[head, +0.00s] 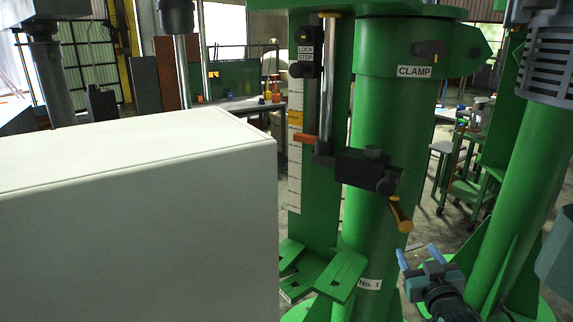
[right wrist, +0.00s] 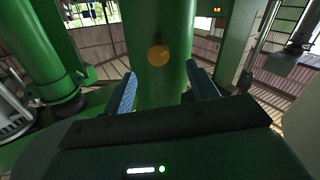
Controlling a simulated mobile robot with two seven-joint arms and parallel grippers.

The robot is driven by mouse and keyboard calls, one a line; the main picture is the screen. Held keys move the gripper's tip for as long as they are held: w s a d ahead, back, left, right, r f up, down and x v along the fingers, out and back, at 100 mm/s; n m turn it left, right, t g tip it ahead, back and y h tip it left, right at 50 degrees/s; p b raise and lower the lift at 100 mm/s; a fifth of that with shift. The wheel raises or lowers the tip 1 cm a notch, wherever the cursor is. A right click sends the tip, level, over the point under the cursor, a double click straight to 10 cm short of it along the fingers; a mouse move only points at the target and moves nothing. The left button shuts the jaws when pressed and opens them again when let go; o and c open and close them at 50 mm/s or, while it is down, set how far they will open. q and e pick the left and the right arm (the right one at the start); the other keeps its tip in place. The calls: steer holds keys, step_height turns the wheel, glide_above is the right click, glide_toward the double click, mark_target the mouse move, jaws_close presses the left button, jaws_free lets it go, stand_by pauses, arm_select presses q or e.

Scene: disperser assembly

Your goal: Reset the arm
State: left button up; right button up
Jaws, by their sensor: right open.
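My right gripper (head: 419,255) is at the lower right of the head view, with its two blue fingers apart and nothing between them. It stands below and right of an orange-tipped handle (head: 400,217) on a black clamp block (head: 368,173) mounted on the green column (head: 391,120). In the right wrist view the open fingers (right wrist: 160,84) point at the column (right wrist: 160,22). A round orange knob (right wrist: 158,55) shows between them, apart from both fingers. My left gripper is not in view.
A large white box (head: 140,210) fills the left of the head view. A "LOCK STOP" fitting (head: 305,54) sits on the green post. A green step plate (head: 342,275) is low by the column. Another green column (head: 520,180) stands at the right. Workbenches are behind.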

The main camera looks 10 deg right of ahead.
steer(key=s+a+f+n+g+y, duration=0.1)
steer(key=s+a+f+g+y, duration=0.2)
steer(key=s+a+f, duration=0.7)
steer(key=s+a+f+n+g+y, duration=0.1)
steer(key=s+a+f+g+y, duration=0.2)
steer(key=s+a+f, duration=0.6)
steer(key=s+a+g, duration=0.1)
steer(key=s+a, duration=0.3)
steer(key=s, duration=0.1)
steer(key=shift+s+a+f+n, duration=0.2)
steer(key=shift+f+n, duration=0.1)
steer(key=shift+f, duration=0.05)
